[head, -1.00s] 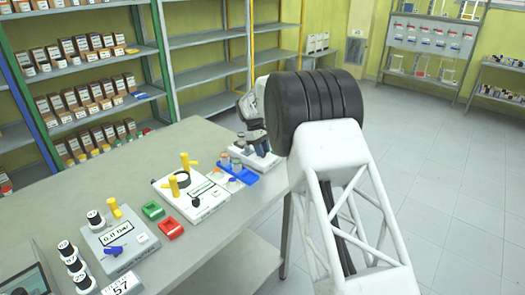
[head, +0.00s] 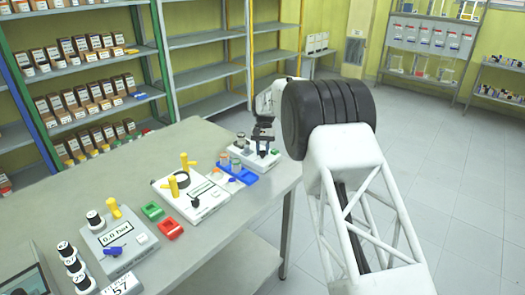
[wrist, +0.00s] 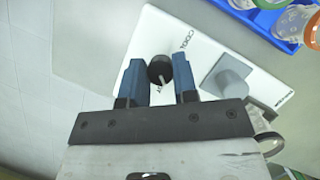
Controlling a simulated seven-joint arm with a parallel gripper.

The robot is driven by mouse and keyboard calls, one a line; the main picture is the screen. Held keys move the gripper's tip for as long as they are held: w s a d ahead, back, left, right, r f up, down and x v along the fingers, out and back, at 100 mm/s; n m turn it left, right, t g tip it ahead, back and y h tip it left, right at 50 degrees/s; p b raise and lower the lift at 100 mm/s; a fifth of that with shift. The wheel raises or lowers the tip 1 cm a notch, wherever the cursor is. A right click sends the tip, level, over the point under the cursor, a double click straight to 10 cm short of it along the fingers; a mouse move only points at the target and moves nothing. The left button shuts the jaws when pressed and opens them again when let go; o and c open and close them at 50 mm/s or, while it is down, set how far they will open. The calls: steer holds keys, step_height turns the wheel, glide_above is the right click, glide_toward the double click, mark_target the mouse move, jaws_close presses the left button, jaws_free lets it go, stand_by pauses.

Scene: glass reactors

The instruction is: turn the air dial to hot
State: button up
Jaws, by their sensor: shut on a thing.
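In the wrist view, the air dial (wrist: 158,67) is a round black knob with a pale pointer line on a white panel (wrist: 215,52). The word COOL is printed beside it; other lettering is partly hidden or too small to read. The blue fingers of my gripper (wrist: 159,75) stand on both sides of the dial, shut on it. In the head view, the white unit (head: 247,156) stands near the table's right end.
A grey square block (wrist: 226,77) stands on the panel close to the right finger. A blue rack (head: 243,176) with jars is beside the unit. Other white and grey devices, a green block (head: 152,210) and a red block (head: 169,230) fill the table's front. The floor to the right is open.

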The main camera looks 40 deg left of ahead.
steer(key=shift+m+y, duration=0.7)
steer(key=shift+m, duration=1.2)
steer(key=o, duration=0.9)
steer(key=shift+r, duration=0.1)
steer(key=shift+w+v, duration=0.2)
steer(key=shift+v, duration=3.6)
steer(key=shift+d, duration=0.15)
